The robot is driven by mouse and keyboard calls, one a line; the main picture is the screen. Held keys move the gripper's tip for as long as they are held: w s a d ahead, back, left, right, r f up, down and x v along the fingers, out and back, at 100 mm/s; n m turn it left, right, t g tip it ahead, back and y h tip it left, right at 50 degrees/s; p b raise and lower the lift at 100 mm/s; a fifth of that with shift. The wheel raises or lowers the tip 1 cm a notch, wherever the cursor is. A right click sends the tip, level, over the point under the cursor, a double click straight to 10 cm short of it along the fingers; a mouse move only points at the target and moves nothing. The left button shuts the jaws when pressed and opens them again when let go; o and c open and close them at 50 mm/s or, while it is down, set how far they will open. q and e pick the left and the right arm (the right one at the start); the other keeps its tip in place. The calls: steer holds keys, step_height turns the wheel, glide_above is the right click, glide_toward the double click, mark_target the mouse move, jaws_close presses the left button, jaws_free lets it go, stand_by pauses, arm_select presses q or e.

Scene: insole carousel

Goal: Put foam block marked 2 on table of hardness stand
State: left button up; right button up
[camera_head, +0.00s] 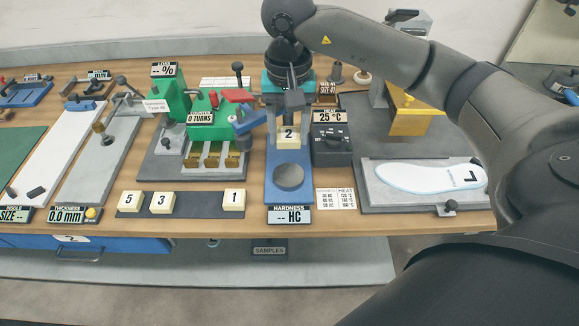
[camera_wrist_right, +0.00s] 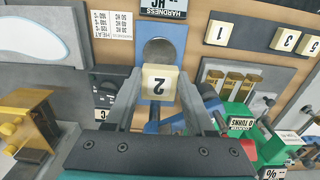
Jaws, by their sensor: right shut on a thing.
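The foam block marked 2 (camera_head: 288,137) is a small cream block with a black-edged label. My right gripper (camera_head: 288,118) is shut on it and holds it over the blue hardness stand (camera_head: 277,193). In the right wrist view the block (camera_wrist_right: 159,83) sits between the two fingers of my right gripper (camera_wrist_right: 158,98). The round grey table (camera_head: 289,177) of the stand is empty, and it also shows in the right wrist view (camera_wrist_right: 158,51). In the head view the block appears behind the table. My left gripper is not in view.
Foam blocks marked 5 (camera_head: 130,201), 3 (camera_head: 162,203) and 1 (camera_head: 233,200) sit on a dark tray (camera_head: 197,206) left of the stand. A green machine (camera_head: 205,125) stands close by on the left, a dark heat box (camera_head: 331,148) on the right.

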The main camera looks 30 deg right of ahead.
mark_target(289, 178)
step_height(289, 178, down, 10)
steer(key=shift+f+b, duration=0.25)
steer(key=shift+b, duration=0.15)
steer(key=shift+f, duration=0.15)
steer(key=o, duration=1.3)
step_height(289, 178, up, 12)
steer(key=shift+r+p, duration=0.2)
steer(key=shift+p, duration=0.3)
